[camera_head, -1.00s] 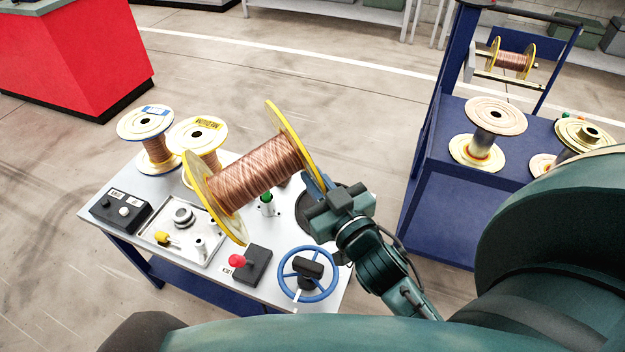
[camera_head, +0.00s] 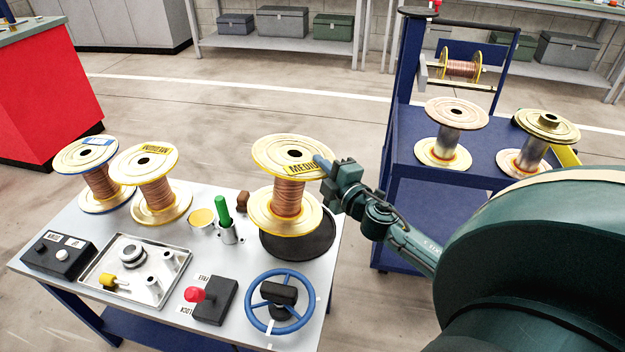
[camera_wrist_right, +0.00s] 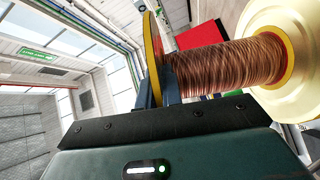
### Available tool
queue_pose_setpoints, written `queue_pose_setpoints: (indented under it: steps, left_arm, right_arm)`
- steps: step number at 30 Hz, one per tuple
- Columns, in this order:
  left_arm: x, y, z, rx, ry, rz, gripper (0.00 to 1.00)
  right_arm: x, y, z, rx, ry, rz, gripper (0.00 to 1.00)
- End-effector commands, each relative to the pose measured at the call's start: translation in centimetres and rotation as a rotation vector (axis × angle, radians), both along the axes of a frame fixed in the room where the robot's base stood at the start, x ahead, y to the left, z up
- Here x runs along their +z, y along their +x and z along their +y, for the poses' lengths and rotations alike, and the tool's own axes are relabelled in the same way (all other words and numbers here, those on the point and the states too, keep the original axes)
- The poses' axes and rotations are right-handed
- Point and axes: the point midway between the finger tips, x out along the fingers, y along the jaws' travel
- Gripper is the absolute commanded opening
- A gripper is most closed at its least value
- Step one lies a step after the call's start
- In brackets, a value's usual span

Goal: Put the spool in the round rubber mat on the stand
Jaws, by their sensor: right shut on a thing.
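The copper-wound spool with a yellow-edged flange marked MEDIUM (camera_head: 289,196) is upright over the round black rubber mat (camera_head: 318,245) on the grey worktable (camera_head: 232,272). Its lower flange hides much of the mat; I cannot tell whether it touches it. My right gripper (camera_head: 327,171) is shut on the right edge of the upper flange. In the right wrist view the fingers (camera_wrist_right: 155,95) grip the flange, and the copper winding (camera_wrist_right: 232,65) extends to the right. My left gripper is not in view.
Two copper spools, blue-edged (camera_head: 100,184) and yellow-edged (camera_head: 155,191), stand at the table's left. A green peg (camera_head: 223,211), tray (camera_head: 100,284), red-knobbed lever box (camera_head: 215,300) and blue handwheel (camera_head: 281,328) crowd the table. A blue cart (camera_head: 400,150) with spools stands at the right.

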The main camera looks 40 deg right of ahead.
Motion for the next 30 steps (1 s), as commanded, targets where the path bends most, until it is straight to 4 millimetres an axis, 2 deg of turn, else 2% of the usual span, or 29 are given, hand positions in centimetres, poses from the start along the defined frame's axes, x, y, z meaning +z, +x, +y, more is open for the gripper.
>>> queue_pose_setpoints:
  steps: [2, 14, 30]
  left_arm:
    - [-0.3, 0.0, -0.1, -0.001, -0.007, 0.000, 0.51]
    - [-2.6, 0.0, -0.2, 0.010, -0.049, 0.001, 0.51]
    - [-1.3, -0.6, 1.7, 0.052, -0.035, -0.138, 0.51]
  right_arm:
    - [0.3, 0.2, -0.1, 0.001, -0.003, -0.013, 0.00]
    - [-2.8, 0.2, -0.1, 0.001, -0.002, -0.013, 0.00]
    - [-6.6, 0.2, -0.1, 0.000, 0.000, -0.013, 0.00]
